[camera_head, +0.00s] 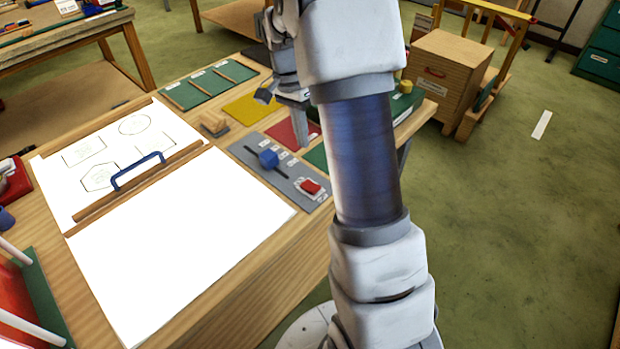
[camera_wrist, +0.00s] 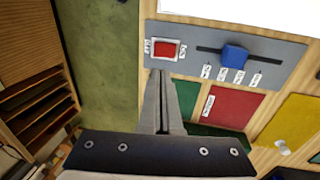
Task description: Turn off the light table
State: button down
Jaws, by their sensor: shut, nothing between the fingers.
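The light table's panel (camera_head: 190,235) glows bright white in the head view. A grey control plate (camera_head: 250,150) lies along its right edge. The plate carries a red rocker switch (camera_head: 310,186) and a blue slider knob (camera_head: 268,158) in a dark slot. In the wrist view the red switch (camera_wrist: 167,49) sits between two small labels too small to read surely, and the blue knob (camera_wrist: 235,57) is to its right. My gripper (camera_head: 301,142) is shut and empty, pointing down above the plate's far side. In the wrist view its fingertips (camera_wrist: 162,76) appear just below the switch, apparently not touching it.
A wooden bar with a blue handle (camera_head: 138,170) lies across the panel over drawn shapes. Green, yellow (camera_head: 252,108) and red (camera_head: 292,134) sheets lie beyond the plate. A wooden cabinet (camera_head: 445,80) stands at the back right. Green floor at right is mostly clear.

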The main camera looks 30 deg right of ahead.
aim_at(312, 188)
jog(key=f, duration=0.4)
jog(key=s+f, duration=0.1)
jog(key=f, duration=0.3)
jog(key=s+d+f, duration=0.1)
jog(key=f, duration=0.3)
jog(key=shift+s+f, duration=0.2)
jog(key=shift+f, duration=0.15)
